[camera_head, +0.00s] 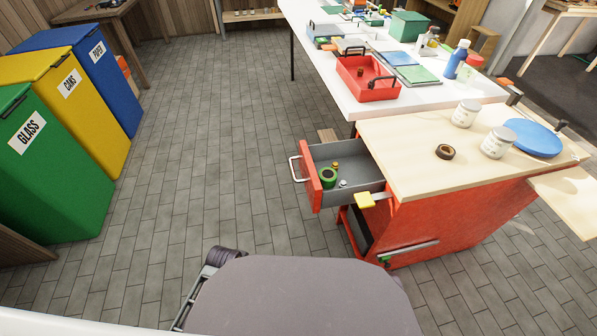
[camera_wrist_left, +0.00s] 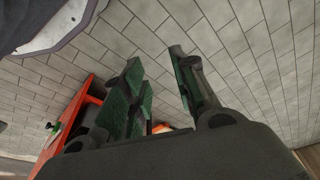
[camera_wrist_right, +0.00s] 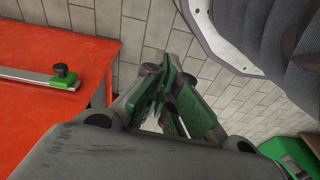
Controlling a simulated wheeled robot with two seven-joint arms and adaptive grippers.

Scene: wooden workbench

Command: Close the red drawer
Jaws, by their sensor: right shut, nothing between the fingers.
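The red drawer (camera_head: 313,181) is pulled out of the left side of the red workbench (camera_head: 440,222). Its red front with a pale handle (camera_head: 295,168) faces left. Its grey inside holds a green tape roll (camera_head: 328,178) and small items. My left gripper (camera_wrist_left: 155,62) is open and empty in the left wrist view, above the tiled floor, with a red surface (camera_wrist_left: 75,112) to its left. My right gripper (camera_wrist_right: 163,78) is shut and empty in the right wrist view, beside a red surface (camera_wrist_right: 60,45). Neither gripper shows in the head view.
A yellow-ended item (camera_head: 365,201) juts out beside the drawer. Jars (camera_head: 465,113), a dark tape roll (camera_head: 445,152) and a blue disc (camera_head: 532,138) stand on the wooden top. A white table (camera_head: 340,92) is behind. The floor left of the drawer is clear up to the bins (camera_head: 60,160).

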